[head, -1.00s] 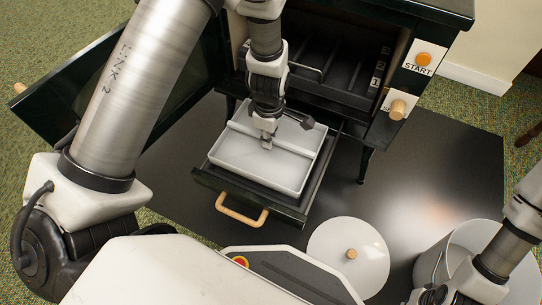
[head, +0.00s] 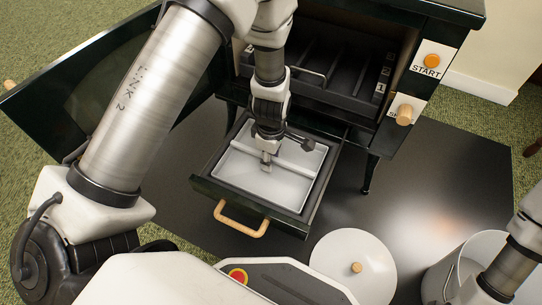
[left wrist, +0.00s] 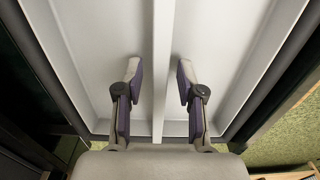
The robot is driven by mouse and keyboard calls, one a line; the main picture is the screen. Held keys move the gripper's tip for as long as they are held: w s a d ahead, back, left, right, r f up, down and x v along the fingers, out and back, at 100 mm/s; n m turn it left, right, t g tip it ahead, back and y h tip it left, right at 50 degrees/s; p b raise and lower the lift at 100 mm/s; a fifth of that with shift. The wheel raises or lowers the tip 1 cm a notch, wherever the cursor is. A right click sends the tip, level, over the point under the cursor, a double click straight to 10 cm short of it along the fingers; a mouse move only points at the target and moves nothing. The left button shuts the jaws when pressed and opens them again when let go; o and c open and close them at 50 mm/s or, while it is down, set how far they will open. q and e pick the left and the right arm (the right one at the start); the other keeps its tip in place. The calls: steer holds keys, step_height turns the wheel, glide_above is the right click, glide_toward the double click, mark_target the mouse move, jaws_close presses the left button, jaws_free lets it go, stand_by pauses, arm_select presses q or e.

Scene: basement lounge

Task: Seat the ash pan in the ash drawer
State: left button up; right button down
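The ash pan (head: 240,171) is a shallow pale grey tray with a raised bar across its middle. It lies level inside the open ash drawer (head: 203,187), its rim within the dark drawer walls. My left gripper (head: 266,163) points down over the pan at the bar. In the left wrist view my left gripper (left wrist: 160,75) is open, one finger on each side of the bar (left wrist: 163,45), with gaps between fingers and bar. The drawer has a wooden handle (head: 240,219). My right arm shows at the lower right, but its fingers are out of view.
The dark stove (head: 400,30) stands behind the drawer, its door (head: 60,85) open to the left. A START button (head: 431,60) and wooden knob (head: 404,115) are on its right front. A white round lid (head: 340,262) and a white bucket (head: 437,283) are at the lower right.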

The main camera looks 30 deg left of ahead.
arm_select(q)
steer(key=shift+r, duration=0.1)
step_height(320, 180, up, 12)
steer(key=p, duration=0.7)
steer(key=shift+p, duration=0.35)
